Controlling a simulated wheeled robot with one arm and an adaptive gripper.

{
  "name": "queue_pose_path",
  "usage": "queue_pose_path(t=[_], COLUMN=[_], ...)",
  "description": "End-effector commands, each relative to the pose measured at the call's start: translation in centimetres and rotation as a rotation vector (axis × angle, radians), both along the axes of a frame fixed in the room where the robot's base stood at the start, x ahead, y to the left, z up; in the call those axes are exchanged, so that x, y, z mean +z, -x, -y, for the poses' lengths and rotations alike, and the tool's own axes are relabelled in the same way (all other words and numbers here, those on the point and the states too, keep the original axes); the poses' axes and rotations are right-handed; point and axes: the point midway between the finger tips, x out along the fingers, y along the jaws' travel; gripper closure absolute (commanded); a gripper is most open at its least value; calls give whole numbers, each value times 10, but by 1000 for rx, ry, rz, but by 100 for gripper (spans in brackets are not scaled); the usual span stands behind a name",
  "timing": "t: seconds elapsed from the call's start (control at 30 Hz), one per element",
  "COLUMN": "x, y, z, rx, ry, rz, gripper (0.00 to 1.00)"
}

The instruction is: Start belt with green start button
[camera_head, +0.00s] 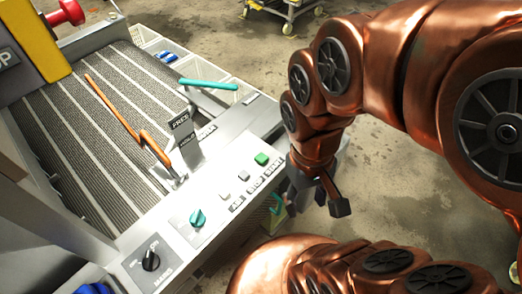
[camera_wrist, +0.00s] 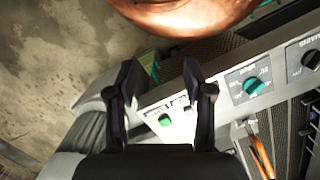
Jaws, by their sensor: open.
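The green start button (camera_head: 262,159) sits on the grey control panel (camera_head: 215,180), at the right end of a button row, with a START label beside it. In the wrist view the green button (camera_wrist: 165,120) shows between my two dark fingers, closer to the palm than to the fingertips. My gripper (camera_wrist: 160,66) is open and empty. In the head view my gripper (camera_head: 314,203) is just right of the panel's end, partly hidden by my arm. I cannot tell its height above the button.
Two pale buttons (camera_head: 243,175) lie left of the green one, then a teal knob (camera_head: 198,218) and a black knob (camera_head: 150,260). Open floor lies beyond.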

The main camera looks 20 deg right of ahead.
Motion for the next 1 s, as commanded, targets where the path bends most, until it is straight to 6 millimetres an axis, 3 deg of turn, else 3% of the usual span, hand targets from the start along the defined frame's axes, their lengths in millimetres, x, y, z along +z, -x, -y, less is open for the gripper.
queue_pose_path(t=[0.07,0.53,1.0], x=[0,0,0], y=[0,0,0], z=[0,0,0], rx=[0,0,0], ry=[0,0,0], rz=[0,0,0], gripper=[52,100,100])
